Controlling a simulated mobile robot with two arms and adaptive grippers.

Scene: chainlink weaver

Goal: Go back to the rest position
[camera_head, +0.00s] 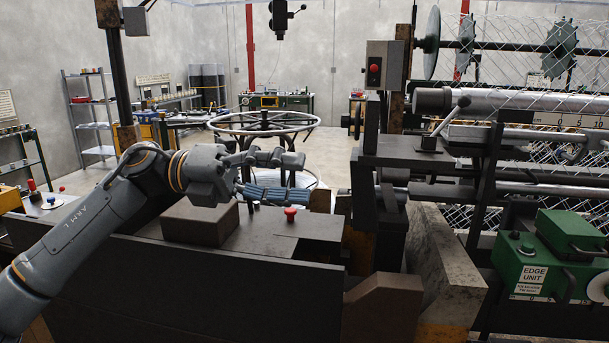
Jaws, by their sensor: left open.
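My left arm comes in from the left, and my left gripper (292,176) is at the picture's middle. It is open, with nothing seen between its fingers. It is over the dark machine bench (240,262), above and left of a red push button (290,213). A brown block (200,222) sits on the bench below my wrist. My right gripper does not show.
A large spoked wheel (263,122) stands behind my gripper. At right is the weaving machine with a long roller (520,98), chain-link mesh (500,40) and a green edge unit (545,262). Shelves (90,115) line the back left. Open floor lies behind the bench.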

